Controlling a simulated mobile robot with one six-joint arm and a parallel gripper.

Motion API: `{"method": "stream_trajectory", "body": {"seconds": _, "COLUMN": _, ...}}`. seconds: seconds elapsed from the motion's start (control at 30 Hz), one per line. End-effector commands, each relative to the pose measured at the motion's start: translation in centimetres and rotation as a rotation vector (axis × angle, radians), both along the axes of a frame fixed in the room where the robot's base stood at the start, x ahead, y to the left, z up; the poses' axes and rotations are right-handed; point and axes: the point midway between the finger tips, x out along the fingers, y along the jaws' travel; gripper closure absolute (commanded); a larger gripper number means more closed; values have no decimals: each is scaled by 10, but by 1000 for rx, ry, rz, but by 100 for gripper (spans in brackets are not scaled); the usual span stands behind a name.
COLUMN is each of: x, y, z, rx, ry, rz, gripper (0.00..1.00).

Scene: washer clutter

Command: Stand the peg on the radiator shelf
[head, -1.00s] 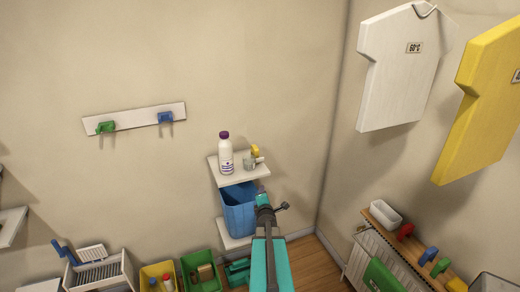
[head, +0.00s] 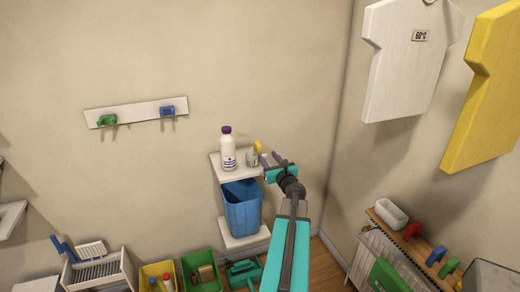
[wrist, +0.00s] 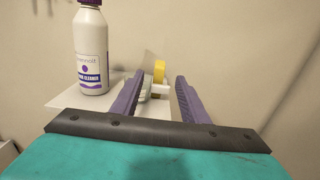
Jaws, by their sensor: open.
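My gripper (head: 272,159) is open beside the right end of a small white wall shelf (head: 226,172). In the wrist view, a small yellow piece (wrist: 159,71) with a white part shows between the open purple fingers (wrist: 160,80). It stands on the shelf; I cannot tell whether it is a peg. A clear glass (head: 251,158) is close beside it. The radiator shelf (head: 423,245) is the wooden board at the lower right. On it are a red piece (head: 411,231), a blue piece (head: 436,255) and a green piece (head: 449,266), all upright.
A white bottle with purple cap (head: 228,150) stands left of the glass. A blue bin (head: 242,207) is below. A white tub (head: 389,214) sits at the radiator shelf's far end. Shirt-shaped boards (head: 405,65) hang above it. Green (head: 107,121) and blue (head: 167,111) clips are on a wall rail.

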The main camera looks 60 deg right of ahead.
Motion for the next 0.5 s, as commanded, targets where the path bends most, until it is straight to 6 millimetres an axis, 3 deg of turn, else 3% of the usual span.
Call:
{"method": "stream_trajectory", "body": {"seconds": 0.27, "x": -3, "y": -4, "z": 0, "rx": 2, "ry": -1, "rz": -7, "gripper": 59}}
{"method": "stream_trajectory", "body": {"seconds": 0.5, "x": 7, "y": -15, "z": 1, "rx": 3, "ry": -2, "rz": -9, "gripper": 59}}
